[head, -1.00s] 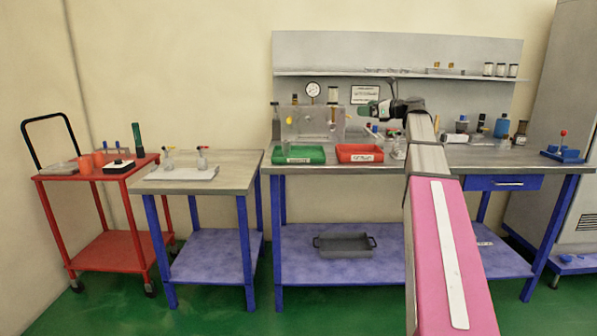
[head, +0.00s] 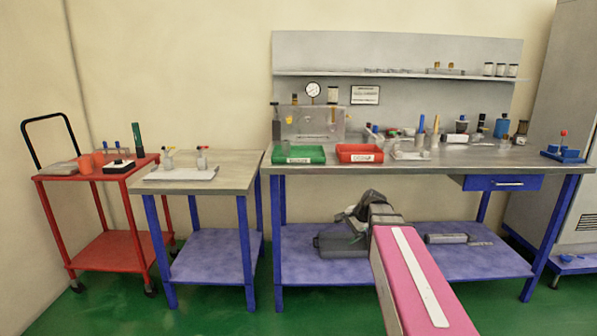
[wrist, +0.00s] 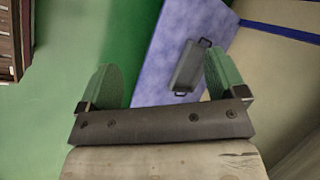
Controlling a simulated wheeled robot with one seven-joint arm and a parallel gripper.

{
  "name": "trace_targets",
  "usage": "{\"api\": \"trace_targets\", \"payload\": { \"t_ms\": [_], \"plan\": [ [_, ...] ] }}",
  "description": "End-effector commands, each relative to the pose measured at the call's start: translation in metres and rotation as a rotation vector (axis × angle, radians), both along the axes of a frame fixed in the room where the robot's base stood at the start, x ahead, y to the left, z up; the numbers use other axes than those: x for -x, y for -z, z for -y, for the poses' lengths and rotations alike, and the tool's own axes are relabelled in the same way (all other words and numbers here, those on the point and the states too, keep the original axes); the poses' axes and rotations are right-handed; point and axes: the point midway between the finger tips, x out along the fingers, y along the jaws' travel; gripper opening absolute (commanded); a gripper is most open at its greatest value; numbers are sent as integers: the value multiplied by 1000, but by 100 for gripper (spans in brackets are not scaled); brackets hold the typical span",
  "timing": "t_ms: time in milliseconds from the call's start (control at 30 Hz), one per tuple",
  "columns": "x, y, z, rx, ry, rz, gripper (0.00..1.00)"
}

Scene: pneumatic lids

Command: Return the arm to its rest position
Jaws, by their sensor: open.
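My gripper (wrist: 163,88) is open, with its two green fingers spread wide and nothing between them in the wrist view. In the head view my arm is folded low in front of the large workbench (head: 440,160), below its top. The gripper end (head: 352,228) is small there, partly hidden by my wrist, near the lower shelf. The grey tray with handles (wrist: 187,66) lies on the blue lower shelf (wrist: 165,45) beyond the fingers, apart from them. In the head view my arm partly covers this tray (head: 330,246).
A green bin (head: 298,155) and a red bin (head: 359,153) sit on the bench top among bottles and tools. A smaller table (head: 235,170) and a red cart (head: 105,250) stand to the left. The green floor (head: 215,318) in front is clear.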

Motion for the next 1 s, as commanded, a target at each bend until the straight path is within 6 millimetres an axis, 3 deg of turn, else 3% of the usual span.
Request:
{"api": "trace_targets", "payload": {
  "t_ms": [33,200,433,600,1000],
  "plan": [
    [25,22,-3,69,-78,-5,90],
    [86,83,-4,298,-373,-16,90],
    [152,133,4,511,-735,-54,90],
    [172,146,8,572,-862,-71,90],
    [173,147,9,581,-879,-73,90]
  ]
}}
